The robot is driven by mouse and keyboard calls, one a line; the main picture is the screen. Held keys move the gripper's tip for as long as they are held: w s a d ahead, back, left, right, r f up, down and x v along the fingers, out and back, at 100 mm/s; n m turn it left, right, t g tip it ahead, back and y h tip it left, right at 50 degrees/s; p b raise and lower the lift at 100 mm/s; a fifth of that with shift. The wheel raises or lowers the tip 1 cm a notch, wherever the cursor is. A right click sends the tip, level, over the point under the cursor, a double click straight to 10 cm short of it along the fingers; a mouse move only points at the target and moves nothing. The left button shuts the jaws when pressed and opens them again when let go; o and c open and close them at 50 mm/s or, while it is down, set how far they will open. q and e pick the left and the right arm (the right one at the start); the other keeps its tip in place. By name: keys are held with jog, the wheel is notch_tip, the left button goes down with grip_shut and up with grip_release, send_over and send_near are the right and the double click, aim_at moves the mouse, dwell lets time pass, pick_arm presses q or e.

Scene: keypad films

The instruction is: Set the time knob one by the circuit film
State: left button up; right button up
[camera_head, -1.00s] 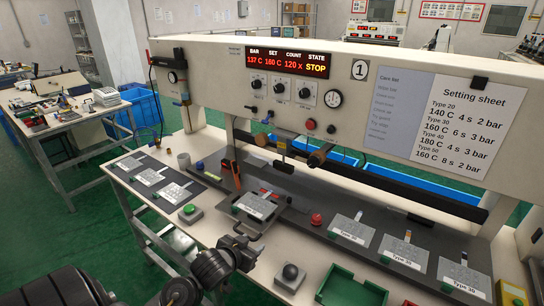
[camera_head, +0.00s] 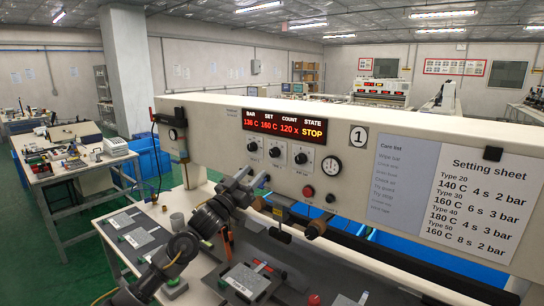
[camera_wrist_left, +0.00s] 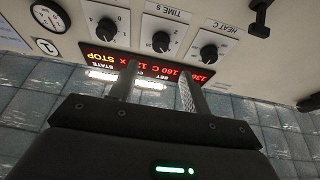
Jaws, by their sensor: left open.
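The time knob (camera_head: 276,152) is the middle of three black knobs on the press's white front. In the wrist view the time knob (camera_wrist_left: 161,42), marked TIME S, shows upside down on its white dial; its exact setting is hard to read. My left gripper (camera_head: 252,178) is raised below the knobs, open and empty. In the wrist view its two fingers (camera_wrist_left: 157,72) point toward the panel, apart from the time knob. A circuit film (camera_head: 252,280) with a label too small to read surely lies on the press bed. My right gripper is not in view.
The heat knob (camera_wrist_left: 209,52) and the bar knob (camera_wrist_left: 106,29) flank the time knob closely. The red display (camera_head: 285,126) reads 160 C set and STOP. The setting sheet (camera_head: 478,195) lists Type 50 as 160 C, 8 s, 2 bar. A gauge (camera_head: 331,165) sits right of the knobs.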

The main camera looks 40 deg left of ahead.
aim_at(272, 154)
pick_arm(q)
jog(key=p+x, duration=0.3)
jog(key=x, duration=0.6)
jog(key=shift+w, duration=0.4)
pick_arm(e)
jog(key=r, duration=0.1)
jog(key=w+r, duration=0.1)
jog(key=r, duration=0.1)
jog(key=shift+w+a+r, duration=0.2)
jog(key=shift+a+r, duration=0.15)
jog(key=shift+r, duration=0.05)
pick_arm(q)
jog(key=c, duration=1)
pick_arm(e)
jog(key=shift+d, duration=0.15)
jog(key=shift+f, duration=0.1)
